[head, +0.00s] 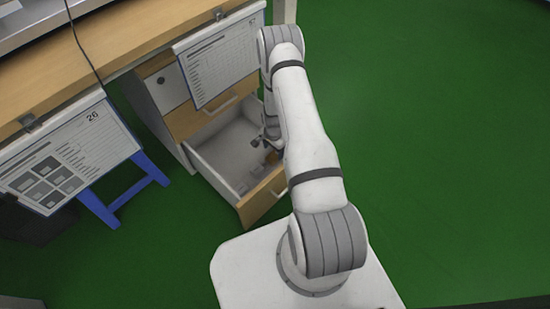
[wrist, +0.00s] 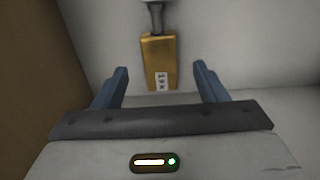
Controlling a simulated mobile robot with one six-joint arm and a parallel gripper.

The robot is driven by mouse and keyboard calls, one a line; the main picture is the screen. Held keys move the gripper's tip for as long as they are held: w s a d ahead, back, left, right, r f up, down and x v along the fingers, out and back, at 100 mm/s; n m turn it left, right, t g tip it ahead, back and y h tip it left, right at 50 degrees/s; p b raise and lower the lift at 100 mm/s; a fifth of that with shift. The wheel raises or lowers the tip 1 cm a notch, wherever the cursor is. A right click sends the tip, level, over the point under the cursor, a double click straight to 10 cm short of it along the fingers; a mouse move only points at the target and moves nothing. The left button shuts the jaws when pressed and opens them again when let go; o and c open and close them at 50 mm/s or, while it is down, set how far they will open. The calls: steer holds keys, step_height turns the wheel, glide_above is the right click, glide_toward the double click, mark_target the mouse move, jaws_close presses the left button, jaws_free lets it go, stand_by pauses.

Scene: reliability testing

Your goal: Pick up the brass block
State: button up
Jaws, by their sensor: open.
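The brass block (wrist: 158,58) is in the wrist view, a gold upright-looking piece with a small white printed label near its lower end. A grey stem joins its top end. In the head view a small brownish piece (head: 271,157), likely the block, shows inside the open drawer (head: 213,180), partly hidden by my arm. My gripper (wrist: 161,68) is open, with its two blue fingers apart. In the wrist view the block lies between and beyond the fingertips, with clear gaps on both sides. In the head view my gripper (head: 260,142) is low in the drawer, mostly hidden.
The drawer's pale walls and wooden front (head: 264,198) surround my gripper. A brown panel (wrist: 30,70) is close at left in the wrist view. A wooden desk (head: 130,40) with hanging clipboards (head: 220,62) stands above. A blue stool (head: 125,190) is at left. Green floor at right is clear.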

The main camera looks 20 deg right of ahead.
steer(key=f+b, duration=0.1)
steer(key=f, duration=0.2)
steer(key=d+f+b, duration=0.1)
steer(key=f, duration=0.1)
steer(key=shift+w+b, duration=0.2)
steer(key=shift+b, duration=0.1)
steer(key=shift+r, duration=0.1)
jaws_close()
step_height(320, 180, up, 11)
steer(key=p, duration=0.5)
step_height(320, 180, up, 14)
steer(key=p, duration=0.7)
glide_above(275, 155)
steer(key=a+r+n+b, duration=0.4)
steer(key=a+r+n, duration=0.2)
steer(key=r, duration=0.4)
steer(key=a+r+n+b, duration=0.45)
steer(key=r+n, duration=0.25)
steer(key=r, duration=0.2)
steer(key=s+a+r+p, duration=0.1)
steer(key=s+r+p, duration=0.2)
steer(key=r+p, duration=1.8)
steer(key=p, duration=1.1)
steer(key=shift+a+r, duration=0.2)
steer(key=shift+r, duration=0.2)
